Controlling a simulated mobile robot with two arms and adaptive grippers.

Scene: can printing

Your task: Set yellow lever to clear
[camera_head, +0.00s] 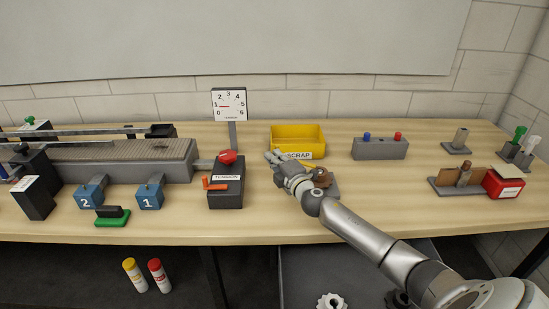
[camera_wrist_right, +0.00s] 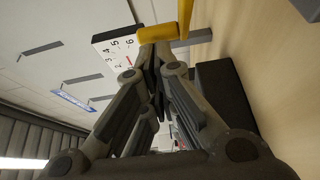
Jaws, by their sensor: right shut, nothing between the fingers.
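The yellow lever shows in the right wrist view (camera_wrist_right: 158,33) as a yellow bar just beyond my fingertips; I cannot tell whether they touch it. In the head view only a small yellow piece (camera_head: 309,165) shows behind my right gripper, above a brown and grey base (camera_head: 327,183). The lever's setting and any "clear" mark are hidden. My right gripper (camera_head: 271,156) is shut and empty, in front of the yellow scrap bin. In the right wrist view its fingers (camera_wrist_right: 152,62) are together. My left gripper is not in view.
The yellow SCRAP bin (camera_head: 298,137) stands behind my gripper. The black TENSION box (camera_head: 226,186) with red knob and orange lever is to its left, with a dial (camera_head: 229,104) behind. A grey box (camera_head: 380,149) with blue and red buttons stands to the right.

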